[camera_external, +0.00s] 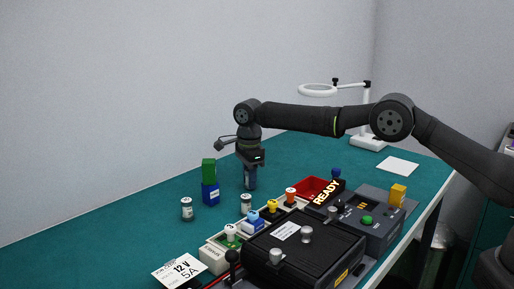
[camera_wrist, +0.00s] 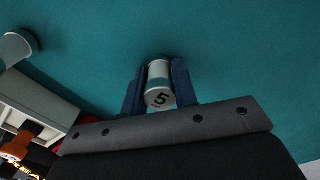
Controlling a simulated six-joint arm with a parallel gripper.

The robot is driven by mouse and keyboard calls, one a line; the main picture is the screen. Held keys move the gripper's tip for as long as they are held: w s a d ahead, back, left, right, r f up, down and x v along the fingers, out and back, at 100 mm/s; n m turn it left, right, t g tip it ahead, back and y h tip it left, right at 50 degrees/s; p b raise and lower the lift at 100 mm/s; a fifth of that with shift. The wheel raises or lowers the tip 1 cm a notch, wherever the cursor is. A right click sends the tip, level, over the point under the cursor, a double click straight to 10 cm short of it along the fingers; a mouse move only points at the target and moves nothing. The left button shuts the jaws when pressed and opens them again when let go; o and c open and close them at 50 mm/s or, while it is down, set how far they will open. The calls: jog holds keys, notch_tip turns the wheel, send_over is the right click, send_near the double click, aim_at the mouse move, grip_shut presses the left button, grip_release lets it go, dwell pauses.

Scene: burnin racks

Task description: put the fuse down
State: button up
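My gripper (camera_wrist: 159,85) has its two dark blue fingers closed on the sides of a fuse (camera_wrist: 158,82), a small white and grey cylinder marked 5. In the external view my gripper (camera_external: 249,184) points down low over the green table, behind the row of coloured parts.
Green (camera_external: 209,172) and blue (camera_external: 210,193) blocks are stacked left. A red tray (camera_external: 311,187), black case (camera_external: 290,255) and job card (camera_external: 179,270) lie nearer. Green table (camera_external: 120,235) at left is clear.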

jog(key=o, duration=0.4)
jog(key=shift+o, duration=0.2)
jog(key=shift+r, duration=0.1)
notch_tip(320, 180, up, 8)
jog(key=shift+f, duration=0.2)
jog(key=shift+f, duration=0.15)
notch_tip(320, 180, down, 7)
jog(key=shift+f, duration=0.2)
notch_tip(320, 180, up, 4)
jog(key=shift+f, duration=0.1)
jog(key=shift+w+d+r, duration=0.1)
jog(key=shift+d+r, duration=0.05)
jog(key=shift+r, duration=0.15)
